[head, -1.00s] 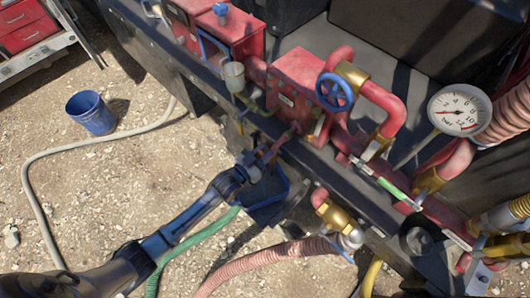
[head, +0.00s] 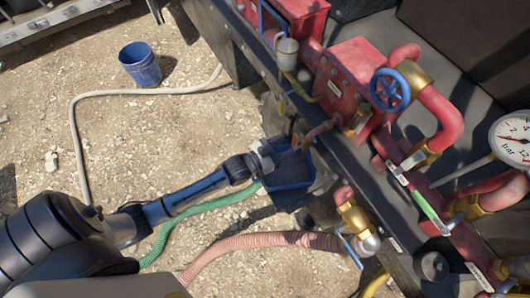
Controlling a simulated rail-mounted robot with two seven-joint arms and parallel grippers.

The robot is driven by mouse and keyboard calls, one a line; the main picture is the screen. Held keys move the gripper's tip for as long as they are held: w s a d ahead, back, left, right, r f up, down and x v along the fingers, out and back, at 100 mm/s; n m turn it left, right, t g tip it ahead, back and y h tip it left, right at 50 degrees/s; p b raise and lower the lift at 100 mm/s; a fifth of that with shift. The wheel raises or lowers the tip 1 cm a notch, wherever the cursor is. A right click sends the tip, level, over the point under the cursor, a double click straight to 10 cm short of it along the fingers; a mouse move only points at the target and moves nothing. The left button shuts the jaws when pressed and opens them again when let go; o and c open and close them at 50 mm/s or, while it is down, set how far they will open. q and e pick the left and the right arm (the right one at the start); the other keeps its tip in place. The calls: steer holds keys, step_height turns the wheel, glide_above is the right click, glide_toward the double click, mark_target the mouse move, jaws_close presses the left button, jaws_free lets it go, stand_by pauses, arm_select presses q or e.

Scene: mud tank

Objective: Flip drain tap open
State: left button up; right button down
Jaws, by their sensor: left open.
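A small red outlet pipe (head: 318,132) comes down from the red pump housing and ends near a small tap at my left gripper; its handle is too small to make out. My left gripper (head: 284,150) is open beside this pipe end, above a dark blue bin (head: 291,186). I cannot tell whether its fingers touch the tap. A brass valve (head: 354,217) with a blue lever sits lower right, apart from the gripper. My right gripper is not in view.
The red pump housing (head: 350,72) with a blue handwheel (head: 389,90) stands on the dark tank edge. A pressure gauge (head: 513,140) is at the right. A green hose (head: 205,203) and a pink hose (head: 260,241) run on gravel. A blue bucket (head: 140,65) stands at upper left.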

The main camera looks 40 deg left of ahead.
arm_select(q)
steer(key=b+v, duration=0.1)
steer(key=v, duration=0.6)
steer(key=shift+s, duration=0.25)
stand_by(0.3)
